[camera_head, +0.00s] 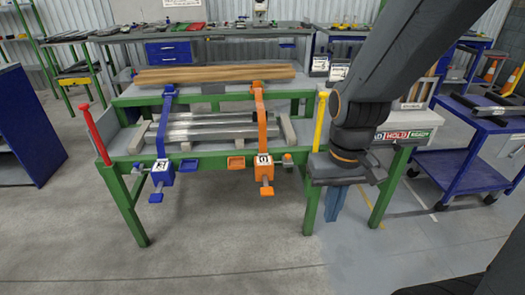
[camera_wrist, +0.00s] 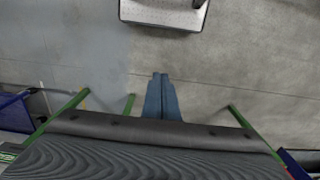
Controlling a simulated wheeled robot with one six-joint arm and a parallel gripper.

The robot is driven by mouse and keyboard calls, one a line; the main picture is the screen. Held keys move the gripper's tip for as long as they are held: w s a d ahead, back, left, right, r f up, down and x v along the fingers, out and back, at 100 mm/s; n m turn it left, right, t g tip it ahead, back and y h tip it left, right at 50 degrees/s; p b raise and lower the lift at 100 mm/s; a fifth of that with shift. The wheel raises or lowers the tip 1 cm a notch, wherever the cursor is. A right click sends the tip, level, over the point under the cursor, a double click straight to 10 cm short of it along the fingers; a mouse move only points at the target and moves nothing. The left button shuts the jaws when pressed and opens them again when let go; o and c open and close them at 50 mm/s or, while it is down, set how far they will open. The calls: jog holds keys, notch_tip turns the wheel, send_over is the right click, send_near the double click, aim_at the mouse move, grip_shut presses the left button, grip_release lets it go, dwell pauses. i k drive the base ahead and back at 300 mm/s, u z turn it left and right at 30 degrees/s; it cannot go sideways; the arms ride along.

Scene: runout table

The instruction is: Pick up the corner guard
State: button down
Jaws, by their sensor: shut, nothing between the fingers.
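My gripper (camera_head: 333,217) hangs pointing down at the front right of the green-framed table (camera_head: 215,102), in front of it. Its blue fingers are together and empty; they also show in the wrist view (camera_wrist: 160,78) over bare floor. I cannot tell for certain which piece is the corner guard. A red upright piece (camera_head: 97,137) stands at the table's front left corner. A yellow upright piece (camera_head: 320,122) stands near the front right, just left of my gripper. My arm hides part of the table's right end.
A blue clamp (camera_head: 163,125) and an orange clamp (camera_head: 260,125) cross the table over metal bars (camera_head: 205,127). Brown planks (camera_head: 215,74) lie behind. A blue cart (camera_head: 465,170) stands right, a blue cabinet (camera_head: 30,115) left. The floor in front is clear.

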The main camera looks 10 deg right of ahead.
aim_at(255, 119)
jog(key=u, duration=0.45)
jog(key=i, duration=0.6)
jog(key=u, duration=0.55)
jog(key=i, duration=0.7)
jog(key=z, duration=0.65)
jog(key=i, duration=0.8)
jog(key=z, duration=0.7)
